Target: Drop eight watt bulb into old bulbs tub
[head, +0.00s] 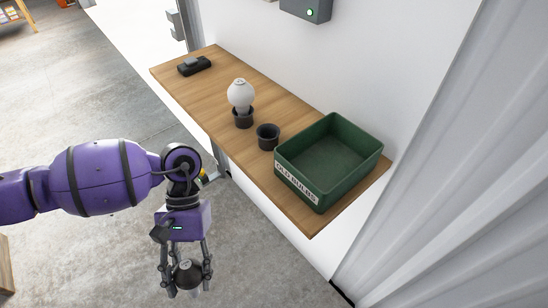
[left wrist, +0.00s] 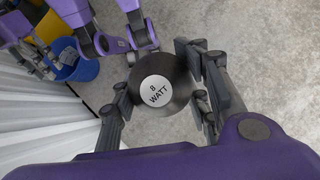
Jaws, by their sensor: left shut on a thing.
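My left gripper (head: 187,280) is shut on the eight watt bulb (head: 188,271), low over the floor in front of the bench. The bulb's dark round end faces up. In the left wrist view the white label on this bulb (left wrist: 158,90) reads "8 WATT", with the fingers on either side. The old bulbs tub (head: 300,188) is an open green box at the bench's near right end, marked "OLD BULBS". It looks empty and stands up and right of the gripper. Purple and grey parts at the left wrist view's upper left may include my right gripper (left wrist: 32,60); its jaws are unclear.
The wooden bench (head: 222,75) holds a white bulb (head: 240,94) in a dark cup, an empty dark cup (head: 267,137) and a black device (head: 194,66). A wall stands behind. A blue bucket (left wrist: 75,65) is on the floor.

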